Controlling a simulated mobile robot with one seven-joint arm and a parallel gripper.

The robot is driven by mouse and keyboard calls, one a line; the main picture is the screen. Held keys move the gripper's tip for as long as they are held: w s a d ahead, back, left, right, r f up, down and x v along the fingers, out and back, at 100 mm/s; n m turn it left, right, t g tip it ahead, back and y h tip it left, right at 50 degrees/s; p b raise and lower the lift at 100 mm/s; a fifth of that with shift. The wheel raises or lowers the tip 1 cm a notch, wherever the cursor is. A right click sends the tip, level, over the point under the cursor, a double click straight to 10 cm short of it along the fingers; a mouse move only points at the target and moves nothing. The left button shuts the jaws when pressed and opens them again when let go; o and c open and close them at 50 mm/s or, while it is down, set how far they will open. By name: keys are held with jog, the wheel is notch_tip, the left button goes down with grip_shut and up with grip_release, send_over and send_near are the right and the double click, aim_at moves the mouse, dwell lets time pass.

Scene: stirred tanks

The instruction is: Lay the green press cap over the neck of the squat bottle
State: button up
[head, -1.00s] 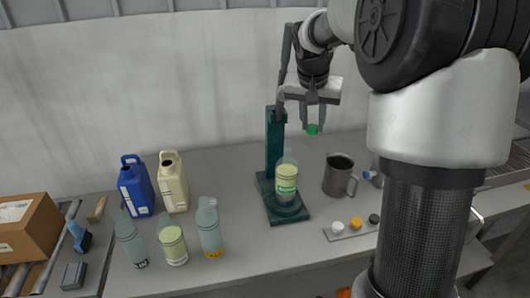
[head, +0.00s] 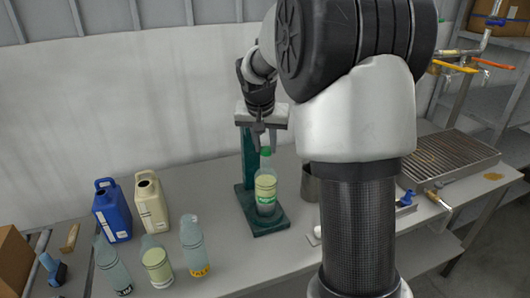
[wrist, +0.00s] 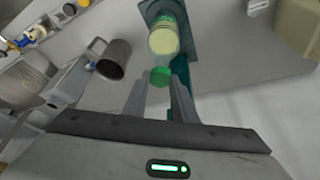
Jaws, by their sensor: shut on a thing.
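The squat bottle (head: 265,190), clear with a pale yellow-green label, stands upright on the base of a dark green press stand (head: 270,222). My gripper (head: 265,146) is shut on the green press cap (head: 266,152), just above the bottle's neck. In the head view the cap lines up with the neck. In the wrist view the cap (wrist: 160,76) sits between the fingertips, with the bottle's label (wrist: 163,40) beyond it. I cannot tell whether the cap touches the neck.
A metal mug (head: 311,184) stands right of the press, partly hidden by my arm; it also shows in the wrist view (wrist: 113,60). Blue (head: 113,212) and cream (head: 152,203) jugs stand left. Several bottles stand at the front left. A grate (head: 450,158) lies at right.

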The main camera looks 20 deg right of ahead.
aim_at(265, 152)
notch_tip(265, 152, down, 2)
jog(key=shift+f, duration=0.25)
jog(key=shift+f+b, duration=0.6)
jog(key=shift+f, duration=0.05)
jog(key=o, duration=1)
jog(key=shift+r, duration=0.1)
